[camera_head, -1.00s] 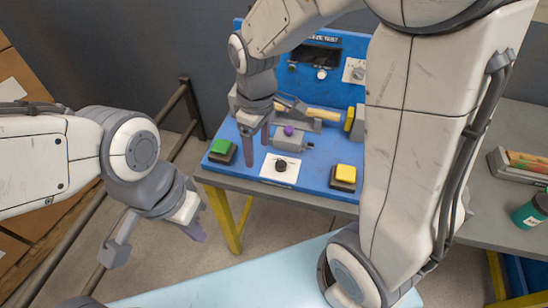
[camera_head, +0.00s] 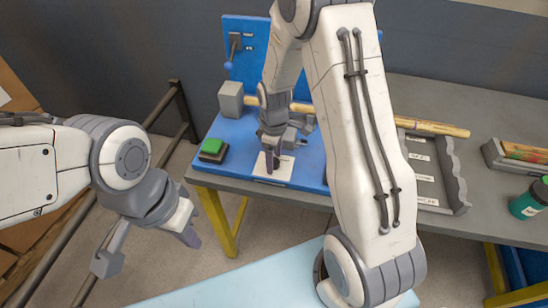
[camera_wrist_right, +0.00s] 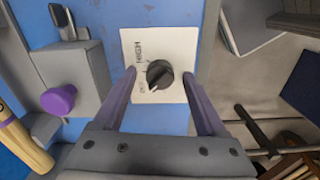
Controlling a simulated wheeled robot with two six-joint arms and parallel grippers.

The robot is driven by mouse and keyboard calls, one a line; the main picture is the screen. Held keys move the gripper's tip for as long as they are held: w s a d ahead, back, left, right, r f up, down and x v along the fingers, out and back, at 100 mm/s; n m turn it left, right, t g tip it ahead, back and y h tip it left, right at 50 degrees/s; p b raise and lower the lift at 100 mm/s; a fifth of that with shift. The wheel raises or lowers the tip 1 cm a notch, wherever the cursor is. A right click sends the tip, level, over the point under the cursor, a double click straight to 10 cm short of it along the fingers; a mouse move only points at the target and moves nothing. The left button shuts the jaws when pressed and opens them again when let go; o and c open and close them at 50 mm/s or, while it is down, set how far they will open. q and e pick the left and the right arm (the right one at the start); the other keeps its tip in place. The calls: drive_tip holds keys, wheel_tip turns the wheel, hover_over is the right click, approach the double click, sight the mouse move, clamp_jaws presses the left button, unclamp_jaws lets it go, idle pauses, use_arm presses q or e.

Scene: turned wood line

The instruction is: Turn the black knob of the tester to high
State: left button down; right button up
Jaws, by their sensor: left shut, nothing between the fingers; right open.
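The black knob (camera_wrist_right: 159,74) sits on a white plate (camera_wrist_right: 182,44) marked HIGH. In the right wrist view its pale mark is at its lower left, toward a smaller label that I cannot read; HIGH is at the upper left. My right gripper (camera_wrist_right: 161,73) is open, with one purple finger on each side of the knob; I cannot tell whether they touch it. In the head view the right gripper (camera_head: 272,160) is over the plate and partly hides the knob. The tester's blue panel (camera_head: 240,62) stands behind. My left gripper (camera_head: 189,237) is shut and empty, away from the bench.
A green button (camera_head: 211,146) is left of the plate. A purple knob (camera_wrist_right: 58,100) on a grey block is left of the fingers in the wrist view. My right arm hides the tester's right side.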

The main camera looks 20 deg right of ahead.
drive_tip(key=shift+f, duration=0.25)
drive_tip(key=shift+c, duration=0.3)
clamp_jaws()
